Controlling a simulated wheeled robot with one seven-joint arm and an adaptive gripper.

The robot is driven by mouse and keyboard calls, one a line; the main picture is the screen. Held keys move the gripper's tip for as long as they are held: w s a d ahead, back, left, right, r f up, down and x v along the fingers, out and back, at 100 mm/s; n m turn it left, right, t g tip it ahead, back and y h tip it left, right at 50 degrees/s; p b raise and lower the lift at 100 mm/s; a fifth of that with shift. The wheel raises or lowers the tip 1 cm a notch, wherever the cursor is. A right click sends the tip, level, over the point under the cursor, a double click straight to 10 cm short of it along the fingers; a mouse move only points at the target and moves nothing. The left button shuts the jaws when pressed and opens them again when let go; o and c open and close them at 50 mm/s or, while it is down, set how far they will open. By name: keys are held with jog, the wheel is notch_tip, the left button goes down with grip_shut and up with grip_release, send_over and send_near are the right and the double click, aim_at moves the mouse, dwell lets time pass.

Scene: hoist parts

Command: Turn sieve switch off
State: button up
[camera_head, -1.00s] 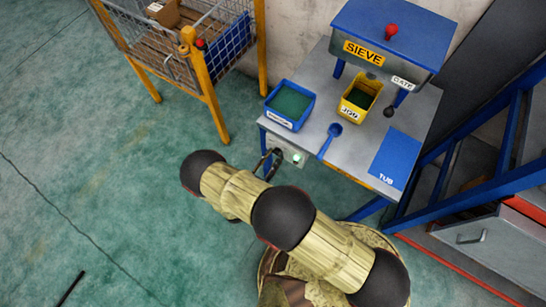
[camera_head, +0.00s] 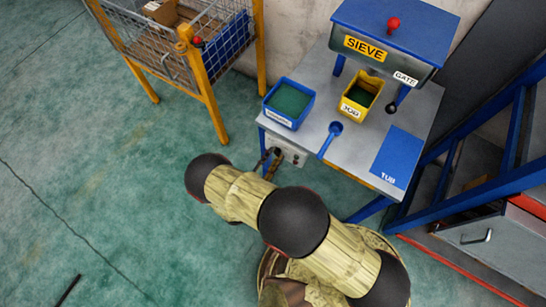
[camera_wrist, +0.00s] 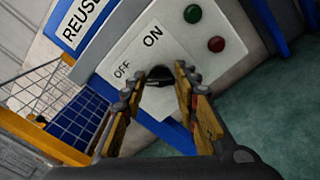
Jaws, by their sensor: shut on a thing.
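The sieve switch is a black knob (camera_wrist: 159,75) on a pale panel (camera_wrist: 120,48) marked OFF at left and ON at right. A green lamp (camera_wrist: 192,14) and a red lamp (camera_wrist: 216,44) sit to its right; neither glows clearly. My gripper (camera_wrist: 158,88) is shut on the switch, a finger on each side; the fingers partly hide it, so I cannot tell its exact setting. In the head view my gripper (camera_head: 270,160) reaches the panel (camera_head: 289,152) at the table's front. The sieve (camera_head: 385,45) stands at the table's back with a red knob on top.
On the table (camera_head: 330,100) are a blue bin (camera_head: 289,103), a yellow bin (camera_head: 361,95), a blue scoop (camera_head: 329,141) and a blue TUB patch (camera_head: 396,158). A yellow-framed mesh cage (camera_head: 208,100) stands left. Blue stairs (camera_head: 480,185) stand right. The green floor at left is mostly clear.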

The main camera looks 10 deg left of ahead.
jog(key=shift+m, duration=0.6)
jog(key=o, duration=1.1)
jog(key=v, duration=0.7)
jog(key=shift+s, duration=0.25)
